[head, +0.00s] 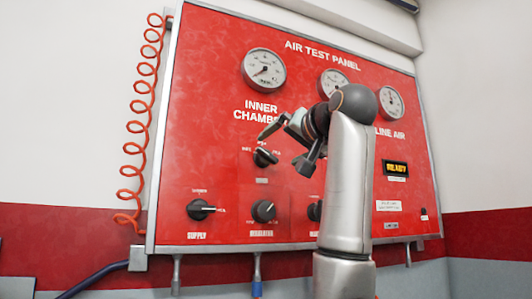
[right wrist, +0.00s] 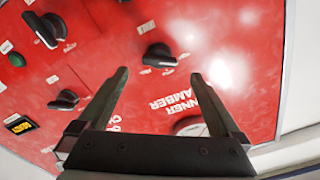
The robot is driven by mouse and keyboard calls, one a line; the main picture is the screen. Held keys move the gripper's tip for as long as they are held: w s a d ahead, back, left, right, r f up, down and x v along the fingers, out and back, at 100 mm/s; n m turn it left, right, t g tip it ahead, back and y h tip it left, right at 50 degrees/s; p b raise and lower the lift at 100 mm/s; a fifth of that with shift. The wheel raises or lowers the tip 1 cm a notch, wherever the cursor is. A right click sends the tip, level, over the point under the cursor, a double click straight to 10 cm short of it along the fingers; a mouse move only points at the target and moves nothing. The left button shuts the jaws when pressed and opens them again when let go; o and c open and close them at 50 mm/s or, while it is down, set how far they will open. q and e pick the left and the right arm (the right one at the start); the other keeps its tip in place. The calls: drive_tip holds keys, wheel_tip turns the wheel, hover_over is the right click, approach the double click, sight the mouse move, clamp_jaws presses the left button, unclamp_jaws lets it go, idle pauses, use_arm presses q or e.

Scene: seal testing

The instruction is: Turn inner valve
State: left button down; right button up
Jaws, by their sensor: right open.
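The inner valve is a black knob (head: 265,157) below the "INNER CHAMBER" lettering on the red air test panel (head: 215,110). In the right wrist view the same knob (right wrist: 159,56) shows above the upside-down lettering, just past the fingertips and between their lines. My right gripper (head: 287,148) is in front of the panel, beside and slightly above the knob in the head view. Its fingers are open and empty in the right wrist view (right wrist: 160,74), and I see no contact with the knob. My left gripper is not in view.
Supply knob (head: 201,210) and another black knob (head: 264,211) sit below the valve. A left gauge (head: 264,69) is above it. My right arm hides part of the panel's middle. An orange coiled hose (head: 142,120) hangs at the left edge. Pipes project below the panel.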

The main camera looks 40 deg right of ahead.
sight(268, 156)
drive_tip(key=p+x, duration=0.2)
drive_tip(key=x, duration=0.5)
drive_tip(key=shift+w+p, duration=0.25)
drive_tip(key=shift+p, duration=0.05)
drive_tip(key=shift+w+d+f, duration=0.1)
drive_tip(key=shift+w+d, duration=0.1)
drive_tip(key=shift+w, duration=0.25)
drive_tip(key=c, duration=1.3)
